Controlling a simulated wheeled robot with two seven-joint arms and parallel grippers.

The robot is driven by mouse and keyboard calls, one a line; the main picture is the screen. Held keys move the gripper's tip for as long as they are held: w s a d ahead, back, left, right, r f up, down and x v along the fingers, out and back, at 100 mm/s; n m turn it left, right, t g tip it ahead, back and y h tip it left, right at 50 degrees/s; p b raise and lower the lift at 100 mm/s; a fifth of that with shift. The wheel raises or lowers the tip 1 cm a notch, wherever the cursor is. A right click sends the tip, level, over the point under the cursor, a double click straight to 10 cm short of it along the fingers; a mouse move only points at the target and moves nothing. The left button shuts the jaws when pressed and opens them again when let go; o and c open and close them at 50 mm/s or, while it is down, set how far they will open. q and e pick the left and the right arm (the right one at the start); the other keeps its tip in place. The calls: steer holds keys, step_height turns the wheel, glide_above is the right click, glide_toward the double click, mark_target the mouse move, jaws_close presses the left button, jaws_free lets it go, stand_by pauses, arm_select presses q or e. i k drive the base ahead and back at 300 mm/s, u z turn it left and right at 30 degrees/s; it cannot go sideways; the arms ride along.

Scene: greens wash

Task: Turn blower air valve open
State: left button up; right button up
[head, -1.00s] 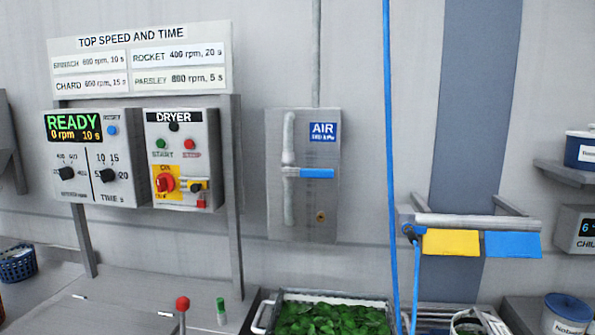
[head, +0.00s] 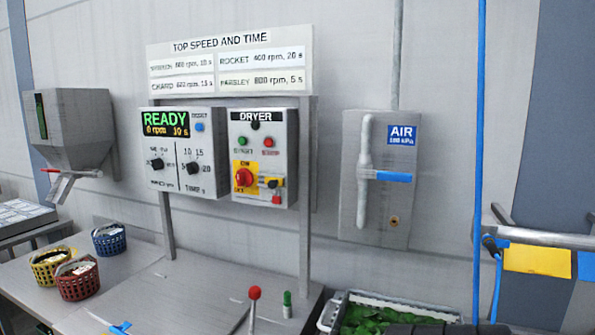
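The air valve is on a grey wall panel (head: 347,215) right of centre in the head view, beside a blue AIR label (head: 402,136). Its blue lever handle (head: 394,177) points right, horizontal and crosswise to the vertical grey pipe (head: 363,200). Nothing touches the handle. A dark rounded shape at the bottom edge, in front of the greens crate, may be part of my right gripper or arm; no fingertips show. My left gripper is not in view.
Left of the valve stand the READY control box (head: 180,178) and the DRYER box (head: 264,185). A blue hose (head: 479,130) hangs right of the panel. A greens crate (head: 326,318) and a red-knobbed lever (head: 254,293) are below. Several baskets sit at left.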

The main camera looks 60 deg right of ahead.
mark_target(369, 174)
steer(key=u, duration=0.25)
steer(key=k, duration=0.95)
steer(key=z, duration=1.25)
